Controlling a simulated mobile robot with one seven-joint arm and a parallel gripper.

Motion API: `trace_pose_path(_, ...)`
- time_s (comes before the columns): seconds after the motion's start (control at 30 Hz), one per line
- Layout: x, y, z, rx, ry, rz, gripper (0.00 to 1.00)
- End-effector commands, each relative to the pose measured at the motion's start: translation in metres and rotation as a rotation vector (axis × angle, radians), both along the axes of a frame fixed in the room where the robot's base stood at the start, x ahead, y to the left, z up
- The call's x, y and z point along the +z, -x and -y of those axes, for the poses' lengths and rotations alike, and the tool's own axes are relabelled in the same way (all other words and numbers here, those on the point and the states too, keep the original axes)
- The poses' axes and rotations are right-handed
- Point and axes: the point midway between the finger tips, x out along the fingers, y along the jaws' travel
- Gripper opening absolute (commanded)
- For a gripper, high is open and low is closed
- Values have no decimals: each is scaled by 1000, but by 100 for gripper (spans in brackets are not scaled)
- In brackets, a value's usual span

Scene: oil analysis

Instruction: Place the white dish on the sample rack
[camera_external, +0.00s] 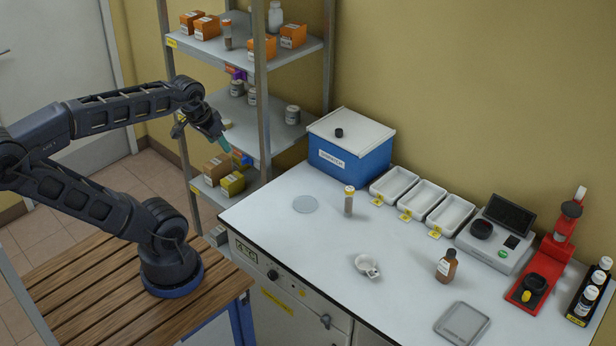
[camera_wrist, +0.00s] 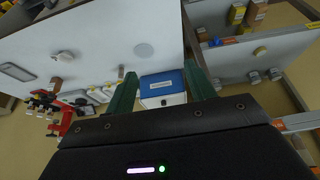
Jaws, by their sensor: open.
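The white dish (camera_external: 367,266), small and round with a short handle, sits on the white worktop (camera_external: 315,240) near its front middle. It seems to show small in the wrist view (camera_wrist: 67,56). I cannot tell for sure which thing is the sample rack; a black holder (camera_external: 583,305) with several bottles stands at the far right, and three white trays (camera_external: 436,209) stand along the back. My gripper (camera_external: 216,135) is open and empty, raised by the shelves at the left, far from the dish. Its green fingers show in the wrist view (camera_wrist: 161,86).
A blue box (camera_external: 350,160) stands at the worktop's back left, near a flat disc (camera_external: 305,204) and a vial (camera_external: 349,201). A brown bottle (camera_external: 446,266), a grey pad (camera_external: 462,323), a scale (camera_external: 495,238) and a red stand (camera_external: 545,262) are right of the dish. Metal shelves (camera_external: 262,95) stand left.

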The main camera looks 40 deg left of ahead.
Motion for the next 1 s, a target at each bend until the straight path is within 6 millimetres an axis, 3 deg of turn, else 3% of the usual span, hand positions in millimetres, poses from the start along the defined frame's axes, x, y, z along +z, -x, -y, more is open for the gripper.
trace_pose_path(0.17, -2, -14, 9, -59, -35, -17, 55)
trace_pose_path(0.37, -11, -53, 39, -244, -123, -63, 55)
trace_pose_path(0.7, -45, -115, 105, -617, -233, -141, 55)
trace_pose_path(1.0, -90, -156, 174, -961, -265, -186, 55)
